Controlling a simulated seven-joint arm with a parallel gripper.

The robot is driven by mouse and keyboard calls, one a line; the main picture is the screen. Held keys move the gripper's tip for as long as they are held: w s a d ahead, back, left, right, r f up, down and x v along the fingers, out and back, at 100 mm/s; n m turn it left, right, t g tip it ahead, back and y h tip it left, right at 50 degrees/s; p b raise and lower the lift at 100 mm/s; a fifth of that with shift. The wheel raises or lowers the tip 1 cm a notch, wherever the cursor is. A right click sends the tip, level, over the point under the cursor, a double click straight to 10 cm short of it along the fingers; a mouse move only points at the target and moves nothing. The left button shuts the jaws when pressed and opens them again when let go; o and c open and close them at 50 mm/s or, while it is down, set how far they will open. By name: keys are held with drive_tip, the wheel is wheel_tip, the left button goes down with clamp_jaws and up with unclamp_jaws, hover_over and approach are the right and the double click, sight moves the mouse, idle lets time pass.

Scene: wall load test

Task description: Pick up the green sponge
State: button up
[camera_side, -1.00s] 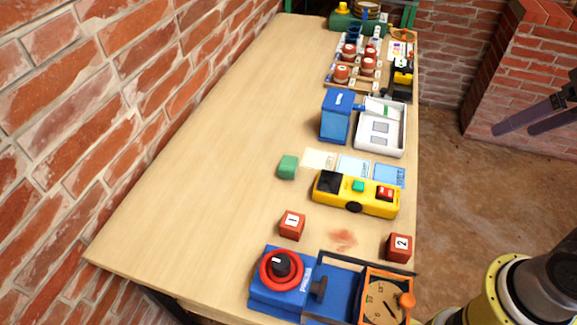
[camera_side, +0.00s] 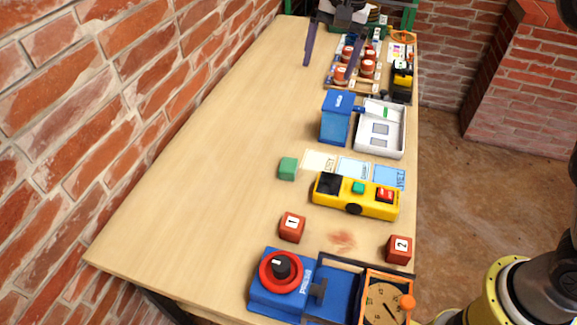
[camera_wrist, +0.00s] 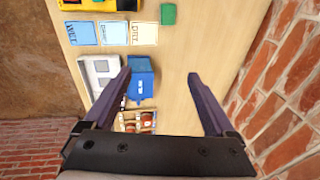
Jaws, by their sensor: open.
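The green sponge (camera_side: 288,168) is a small block on the wooden table, left of the paper cards and the yellow device. In the wrist view the sponge (camera_wrist: 168,14) shows at the top, ahead of and beyond my fingertips. My gripper (camera_side: 332,52) is at the far end of the table in the side view, over or near the board with red pots. In the wrist view my gripper (camera_wrist: 160,78) has its two purple fingers wide apart with nothing held between them.
A blue box (camera_side: 336,118) and white tray (camera_side: 368,138) stand beyond the sponge. A yellow device (camera_side: 356,194), red block 1 (camera_side: 292,227) and red block 2 (camera_side: 398,249) are nearer. Cards (camera_side: 354,167) lie right of the sponge. The table's left side is clear.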

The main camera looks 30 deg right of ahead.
drive_tip(key=w+a+f+g, duration=0.25)
drive_tip(key=a+f, duration=0.35)
drive_tip(key=f, duration=0.5)
drive_tip(key=n, duration=0.1)
hover_over(289, 163)
wheel_tip(289, 163, down, 4)
drive_tip(key=shift+h, duration=0.3)
drive_tip(key=f, duration=0.8)
drive_tip(key=shift+s+a, duration=0.1)
drive_tip(key=shift+s, duration=0.2)
drive_tip(key=shift+w+f, duration=0.15)
drive_tip(key=shift+f, duration=1.2)
drive_tip(key=shift+w+f, duration=0.15)
drive_tip(key=shift+f, duration=1.2)
drive_tip(key=c, duration=1.4)
drive_tip(key=shift+r, duration=0.1)
